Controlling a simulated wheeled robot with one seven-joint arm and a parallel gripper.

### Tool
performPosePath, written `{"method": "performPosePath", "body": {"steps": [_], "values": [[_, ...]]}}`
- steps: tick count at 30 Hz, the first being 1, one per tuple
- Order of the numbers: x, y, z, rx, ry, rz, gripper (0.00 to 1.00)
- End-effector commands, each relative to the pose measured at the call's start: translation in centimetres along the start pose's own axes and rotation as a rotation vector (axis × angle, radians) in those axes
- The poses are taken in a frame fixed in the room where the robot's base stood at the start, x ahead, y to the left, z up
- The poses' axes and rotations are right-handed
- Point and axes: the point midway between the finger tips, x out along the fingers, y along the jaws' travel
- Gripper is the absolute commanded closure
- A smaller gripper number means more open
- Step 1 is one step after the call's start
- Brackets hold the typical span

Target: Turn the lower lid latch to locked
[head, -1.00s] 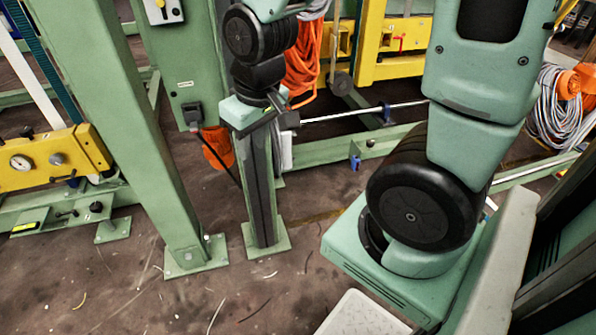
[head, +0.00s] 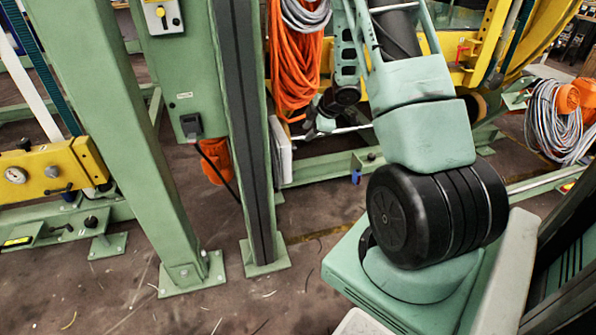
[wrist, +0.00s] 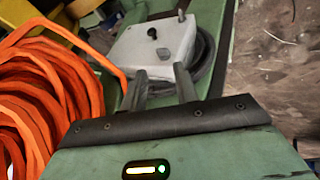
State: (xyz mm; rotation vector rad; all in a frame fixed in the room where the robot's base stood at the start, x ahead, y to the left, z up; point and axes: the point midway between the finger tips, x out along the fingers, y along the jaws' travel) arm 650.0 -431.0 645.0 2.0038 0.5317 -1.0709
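In the wrist view a pale grey box (wrist: 155,45) lies beyond my gripper (wrist: 160,80). It carries a small black knob (wrist: 152,32) and a short upright pin (wrist: 181,15). I cannot tell whether either is the lower lid latch, or any latch's position. The two fingers stand apart with nothing seen between them, and their tips appear just short of the box's near side. In the head view my gripper (head: 313,131) is small and partly unclear, right of the green post and below the hanging orange hose. A pale box edge (head: 281,150) shows beside the post.
Coiled orange hose (wrist: 45,95) fills the left of the wrist view, close to my gripper; it also hangs in the head view (head: 292,65). A black coiled cable (wrist: 203,60) lies beside the box. The green post (head: 248,130) and green cabinet (head: 180,75) stand left.

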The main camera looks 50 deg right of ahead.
Motion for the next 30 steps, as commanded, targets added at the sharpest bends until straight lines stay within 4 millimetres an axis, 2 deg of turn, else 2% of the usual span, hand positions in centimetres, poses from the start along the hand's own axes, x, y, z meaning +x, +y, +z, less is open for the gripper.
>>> {"method": "performPosePath", "body": {"steps": [1,3,7,11,14,30], "values": [[0.6,-0.8,2.0,-0.035,0.019,-0.033,0.70],[1.1,-1.7,3.7,-0.081,0.049,-0.071,0.70],[1.4,-2.9,5.2,-0.127,0.084,-0.116,0.70],[2.2,-3.3,5.4,-0.137,0.091,-0.126,0.70],[3.6,-3.5,5.3,-0.136,0.091,-0.125,0.70],[14.5,-5.0,4.4,-0.135,0.090,-0.124,0.70]]}}
